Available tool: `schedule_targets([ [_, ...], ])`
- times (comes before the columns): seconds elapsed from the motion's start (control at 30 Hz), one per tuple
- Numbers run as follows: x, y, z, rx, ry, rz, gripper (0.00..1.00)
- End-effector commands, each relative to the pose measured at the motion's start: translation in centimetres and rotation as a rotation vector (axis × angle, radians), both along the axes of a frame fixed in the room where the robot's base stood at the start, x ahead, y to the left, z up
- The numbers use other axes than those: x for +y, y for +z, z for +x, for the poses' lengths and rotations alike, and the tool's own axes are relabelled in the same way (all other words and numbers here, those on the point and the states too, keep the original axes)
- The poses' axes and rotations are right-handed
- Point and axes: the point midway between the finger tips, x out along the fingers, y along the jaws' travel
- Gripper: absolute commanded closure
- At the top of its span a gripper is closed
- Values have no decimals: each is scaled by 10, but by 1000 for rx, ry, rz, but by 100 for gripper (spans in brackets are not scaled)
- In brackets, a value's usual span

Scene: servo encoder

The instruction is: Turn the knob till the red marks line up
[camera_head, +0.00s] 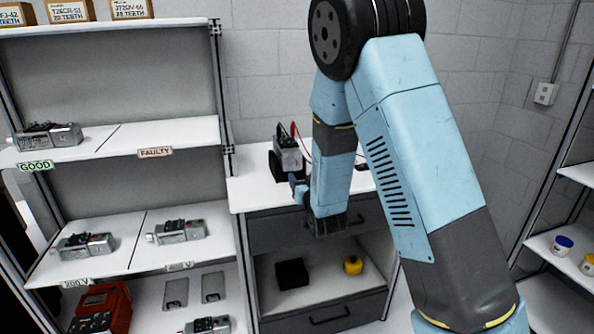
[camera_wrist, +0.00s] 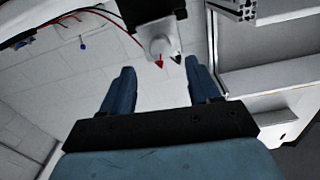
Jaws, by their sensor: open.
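A grey servo unit (camera_head: 289,156) in a dark holder stands on the white counter, with red and black leads at its top. In the wrist view its dark housing (camera_wrist: 150,12) is at the top centre, with a pale round knob (camera_wrist: 158,46) facing me. A red pointed mark (camera_wrist: 159,64) shows at the knob's edge. A dark pointed mark (camera_wrist: 177,59) is to its right; its colour is unclear. My gripper (camera_wrist: 160,75) is open and empty, its two blue fingers apart, short of the knob. In the head view my gripper (camera_head: 299,187) is in front of the unit, partly hidden by my arm.
The counter (camera_head: 250,190) has drawers and an open shelf below, holding a black box (camera_head: 291,273) and a yellow object (camera_head: 353,264). A left rack holds several servo units and labels reading GOOD (camera_head: 35,166) and FAULTY (camera_head: 155,152). A red case (camera_head: 104,300) sits low.

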Motion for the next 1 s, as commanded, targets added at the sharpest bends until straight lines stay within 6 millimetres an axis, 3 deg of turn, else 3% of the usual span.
schedule_targets([
  [0.2,10,-1,36,0,1,1,39],
  [0.4,16,0,59,0,0,1,39],
  [0.87,19,0,68,0,0,1,39],
  [1.0,19,0,68,1,0,2,52],
])
